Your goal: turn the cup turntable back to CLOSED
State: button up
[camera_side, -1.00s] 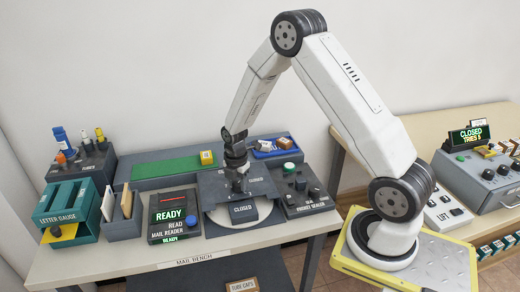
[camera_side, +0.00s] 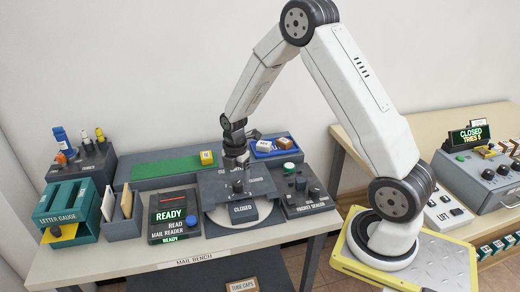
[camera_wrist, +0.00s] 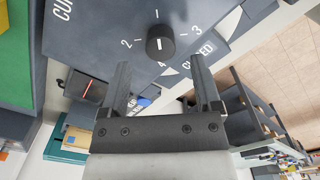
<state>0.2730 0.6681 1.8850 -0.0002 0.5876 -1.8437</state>
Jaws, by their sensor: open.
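The cup turntable (camera_side: 226,219) is a pale disc under a dark grey panel (camera_side: 211,184) on the bench. A dark block marked CLOSED (camera_side: 242,208) shows at its front. A round black knob (camera_side: 238,187) stands on the panel.
Left of the turntable stand the mail reader (camera_side: 174,215) showing READY and the teal letter gauge (camera_side: 67,210). The grey control box (camera_side: 302,192) is close on the right. A green mat (camera_side: 165,167) and blue tray (camera_side: 275,146) lie behind.

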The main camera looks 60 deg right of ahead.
aim_at(238, 186)
jog(key=shift+r, duration=2.05)
jog(key=shift+a, duration=0.1)
jog(key=shift+s+a+r+m, duration=0.3)
jog(key=shift+a+m, duration=0.05)
jog(key=shift+m, duration=0.15)
jog(key=s+a+r+m+t, duration=0.2)
jog(key=s+a+r+m, duration=0.2)
jog(key=s+a+m, duration=0.6)
jog(key=shift+s+a+m+t, duration=0.35)
jog(key=shift+s+m, duration=1.15)
jog(key=shift+m, duration=2)
jog(key=shift+r, duration=0.1)
